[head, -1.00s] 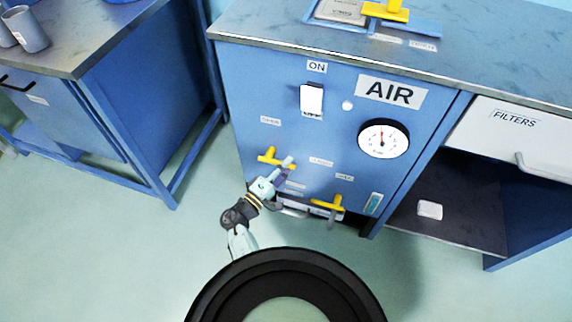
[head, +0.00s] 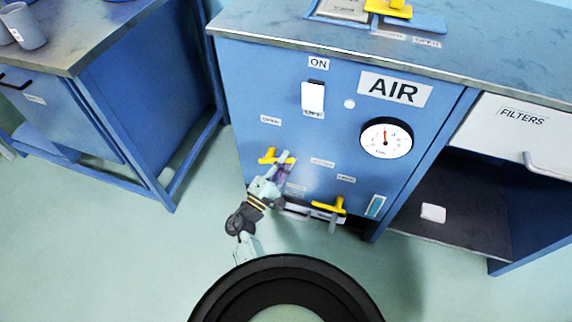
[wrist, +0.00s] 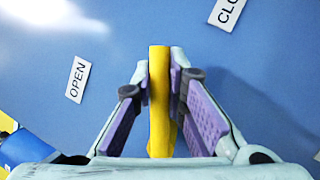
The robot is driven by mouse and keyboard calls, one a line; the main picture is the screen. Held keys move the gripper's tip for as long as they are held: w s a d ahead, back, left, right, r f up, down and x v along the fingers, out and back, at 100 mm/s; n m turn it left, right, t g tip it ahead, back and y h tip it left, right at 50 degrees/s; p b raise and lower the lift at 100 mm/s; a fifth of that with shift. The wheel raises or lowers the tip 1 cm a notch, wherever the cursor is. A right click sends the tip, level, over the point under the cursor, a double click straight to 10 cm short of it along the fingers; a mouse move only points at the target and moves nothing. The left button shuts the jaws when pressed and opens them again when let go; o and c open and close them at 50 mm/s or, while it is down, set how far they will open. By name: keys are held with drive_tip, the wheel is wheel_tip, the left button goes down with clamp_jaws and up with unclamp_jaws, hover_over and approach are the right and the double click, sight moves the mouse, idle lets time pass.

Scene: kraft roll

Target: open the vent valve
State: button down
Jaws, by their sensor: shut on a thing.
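My gripper (head: 283,163) is at the left yellow valve handle (head: 267,157), low on the front of the blue air cabinet. In the wrist view the purple-padded fingers (wrist: 158,100) stand on both sides of a yellow lever (wrist: 158,95), shut on it. An OPEN label (wrist: 77,80) is on the panel left of the lever. A label starting CLO (wrist: 227,10) is at the upper right, cut by the frame edge. My fingers hide part of the handle in the head view. The small labels there are too small to read surely, so the vent marking cannot be told.
A second yellow handle (head: 329,207) is close at the lower right. Above are a white ON switch (head: 313,96), the AIR sign (head: 395,89) and a round gauge (head: 386,138).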

drive_tip(key=shift+a+r+n+t+y, duration=0.15)
drive_tip(key=shift+r+n+t+y, duration=0.1)
drive_tip(key=shift+n, duration=0.4)
drive_tip(key=shift+a+r+n+t+y, duration=0.15)
drive_tip(key=shift+n+t, duration=0.1)
drive_tip(key=shift+n, duration=0.4)
drive_tip(key=c, duration=1.6)
unclamp_jaws()
drive_tip(key=shift+w, duration=0.1)
drive_tip(key=shift+r, duration=0.15)
wheel_tip(320, 180, up, 10)
drive_tip(key=shift+f, duration=0.1)
drive_tip(key=shift+c, duration=0.3)
